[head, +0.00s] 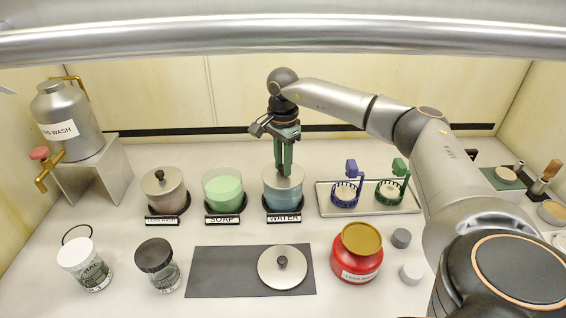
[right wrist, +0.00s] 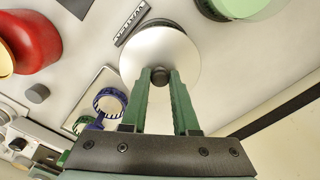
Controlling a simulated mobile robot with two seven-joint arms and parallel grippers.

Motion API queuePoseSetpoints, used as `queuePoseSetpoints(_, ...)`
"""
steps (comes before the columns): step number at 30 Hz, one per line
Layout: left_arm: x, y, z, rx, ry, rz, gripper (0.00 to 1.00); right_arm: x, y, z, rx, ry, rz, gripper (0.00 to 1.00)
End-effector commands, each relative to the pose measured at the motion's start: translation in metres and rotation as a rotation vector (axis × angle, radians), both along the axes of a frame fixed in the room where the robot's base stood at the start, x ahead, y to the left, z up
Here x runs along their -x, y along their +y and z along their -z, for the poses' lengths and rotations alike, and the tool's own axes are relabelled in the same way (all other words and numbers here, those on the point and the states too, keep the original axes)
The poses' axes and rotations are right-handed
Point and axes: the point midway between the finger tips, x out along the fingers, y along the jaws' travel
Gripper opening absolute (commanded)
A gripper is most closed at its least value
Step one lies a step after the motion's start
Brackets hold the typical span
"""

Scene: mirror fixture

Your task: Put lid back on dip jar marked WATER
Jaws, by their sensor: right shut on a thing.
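The jar marked WATER (head: 284,198) is glass with blue liquid and stands in a black ring holder behind its label (head: 284,218). A round metal lid (head: 291,182) is at its mouth, and the lid fills the middle of the right wrist view (right wrist: 158,50). My right gripper (head: 284,168) points down with its green fingers shut on the lid's dark knob (right wrist: 159,76). The lid looks level and over the jar; I cannot tell whether it is fully seated. My left gripper is not in view.
The green SOAP jar (head: 222,189) stands open to the left, beside a lidded jar (head: 164,193). Another metal lid (head: 282,268) lies on a dark mat (head: 222,272) in front. A tray (head: 368,209) with blue and green baskets is right; a red jar (head: 357,262) stands front right.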

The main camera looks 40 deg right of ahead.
Motion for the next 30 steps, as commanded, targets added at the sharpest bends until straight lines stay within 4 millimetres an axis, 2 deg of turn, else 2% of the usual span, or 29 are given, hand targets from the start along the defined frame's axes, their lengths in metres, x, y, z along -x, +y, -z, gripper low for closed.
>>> queuePoseSetpoints(11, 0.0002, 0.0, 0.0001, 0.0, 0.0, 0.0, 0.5, 0.0001, 0.0001, 0.0005, 0.0, 0.0, -0.001, 0.0)
queuePoseSetpoints(12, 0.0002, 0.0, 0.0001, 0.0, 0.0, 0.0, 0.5, 0.0001, 0.0001, 0.0005, 0.0, 0.0, -0.001, 0.33)
queuePoseSetpoints(20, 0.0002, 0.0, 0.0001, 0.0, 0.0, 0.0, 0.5, 0.0001, 0.0001, 0.0005, 0.0, 0.0, 0.0, 0.62)
queuePoseSetpoints(26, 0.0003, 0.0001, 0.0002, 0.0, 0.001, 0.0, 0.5, 0.0003, 0.0, 0.0007, 0.0, 0.001, 0.0, 0.64)
queuePoseSetpoints(30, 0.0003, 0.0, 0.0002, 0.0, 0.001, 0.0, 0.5, 0.0003, -0.0001, 0.0008, 0.0, 0.001, 0.0, 0.8)
